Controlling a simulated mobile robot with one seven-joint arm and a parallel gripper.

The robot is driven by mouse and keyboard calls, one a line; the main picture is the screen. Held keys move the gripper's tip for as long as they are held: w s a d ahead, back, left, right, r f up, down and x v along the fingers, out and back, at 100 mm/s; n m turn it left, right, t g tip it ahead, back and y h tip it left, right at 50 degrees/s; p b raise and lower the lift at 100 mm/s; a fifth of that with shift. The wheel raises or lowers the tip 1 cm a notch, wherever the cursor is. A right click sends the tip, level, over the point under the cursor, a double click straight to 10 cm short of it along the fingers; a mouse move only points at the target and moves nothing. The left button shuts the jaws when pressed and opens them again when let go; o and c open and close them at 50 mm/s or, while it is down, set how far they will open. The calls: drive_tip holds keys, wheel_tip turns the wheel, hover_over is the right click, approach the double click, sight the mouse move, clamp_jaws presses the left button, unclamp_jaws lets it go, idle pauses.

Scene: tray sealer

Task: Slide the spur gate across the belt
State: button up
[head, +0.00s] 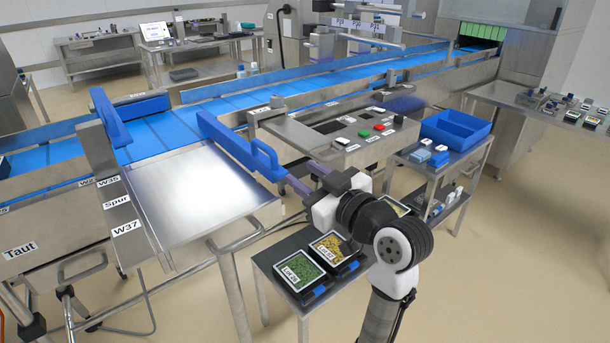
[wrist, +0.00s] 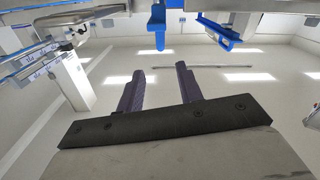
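A blue bar with a loop-like handle (head: 240,145) stands at the near edge of the belt (head: 185,130), beside the bare steel plate (head: 190,190). A second blue piece (head: 110,117) stands at the plate's far left, near the "Spur" label (head: 116,201). I cannot tell for certain which one is the spur gate. My gripper (head: 297,175) is just right of the first bar's near end, with its fingers pointing toward it. In the wrist view my gripper (wrist: 159,72) is open and empty. Blue parts (wrist: 157,30) show beyond the fingertips; contact is not visible.
Lidded trays (head: 300,272) lie on a low steel table below my arm. A cart with a blue bin (head: 455,130) is at the right. The steel plate is clear.

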sight(264, 148)
drive_tip(key=w+d+r+m+g+y+p, duration=0.25)
drive_tip(key=w+m+g+p, duration=0.2)
drive_tip(key=m, duration=0.55)
drive_tip(key=shift+g+h, duration=0.35)
drive_tip(key=p+x, duration=0.1)
drive_tip(key=x, duration=0.3)
drive_tip(key=p+x, duration=0.1)
drive_tip(key=x, duration=0.4)
drive_tip(key=p+x, duration=0.2)
drive_tip(key=x, duration=0.2)
drive_tip(key=shift+s+a, duration=0.25)
drive_tip(key=shift+a, duration=0.3)
drive_tip(key=shift+c, duration=0.5)
clamp_jaws()
